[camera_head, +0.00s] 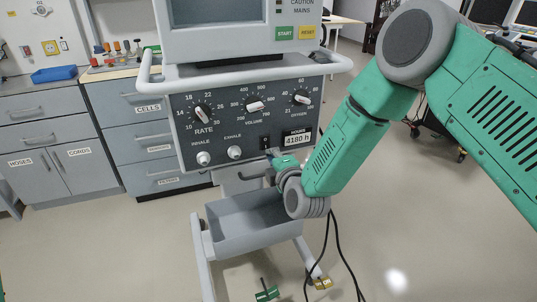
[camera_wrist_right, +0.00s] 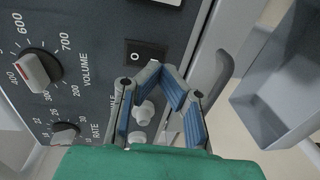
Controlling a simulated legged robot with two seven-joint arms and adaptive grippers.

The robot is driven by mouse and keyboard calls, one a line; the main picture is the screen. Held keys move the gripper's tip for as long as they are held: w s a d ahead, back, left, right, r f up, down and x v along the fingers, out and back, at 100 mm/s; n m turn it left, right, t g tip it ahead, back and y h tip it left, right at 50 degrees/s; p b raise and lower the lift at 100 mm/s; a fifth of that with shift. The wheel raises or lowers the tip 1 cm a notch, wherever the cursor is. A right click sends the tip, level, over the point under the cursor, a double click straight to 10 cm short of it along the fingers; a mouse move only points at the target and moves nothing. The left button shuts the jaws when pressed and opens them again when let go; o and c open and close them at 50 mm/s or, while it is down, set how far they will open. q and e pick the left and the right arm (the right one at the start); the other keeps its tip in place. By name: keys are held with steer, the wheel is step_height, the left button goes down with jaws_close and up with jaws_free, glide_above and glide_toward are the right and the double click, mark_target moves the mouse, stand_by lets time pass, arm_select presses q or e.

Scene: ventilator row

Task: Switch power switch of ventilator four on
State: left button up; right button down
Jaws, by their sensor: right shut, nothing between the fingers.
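The ventilator (camera_head: 245,125) stands in front of me with a dark dial panel. Its black rocker power switch (camera_head: 265,143) sits low on the panel, left of the hours counter. In the right wrist view the switch (camera_wrist_right: 138,53) shows a white O mark; I cannot tell which way it is tilted. My right gripper (camera_head: 272,160) is just below the switch, partly hidden by its own wrist. In the right wrist view its blue-padded fingertips (camera_wrist_right: 163,73) are together, empty, and look close beside the switch; contact cannot be told. My left gripper is not in view.
Rate, volume and oxygen dials (camera_head: 254,106) and two white knobs (camera_head: 235,153) surround the switch. A white handle rail (camera_head: 335,63) juts out above. A grey basket (camera_head: 250,235) hangs below. Black cables (camera_head: 329,262) hang at right. Grey cabinets (camera_head: 50,125) stand behind at left.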

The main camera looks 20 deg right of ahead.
steer(key=shift+w+a+f, duration=0.1)
steer(key=shift+w+a, duration=0.05)
steer(key=shift+w, duration=1)
steer(key=shift+f, duration=0.1)
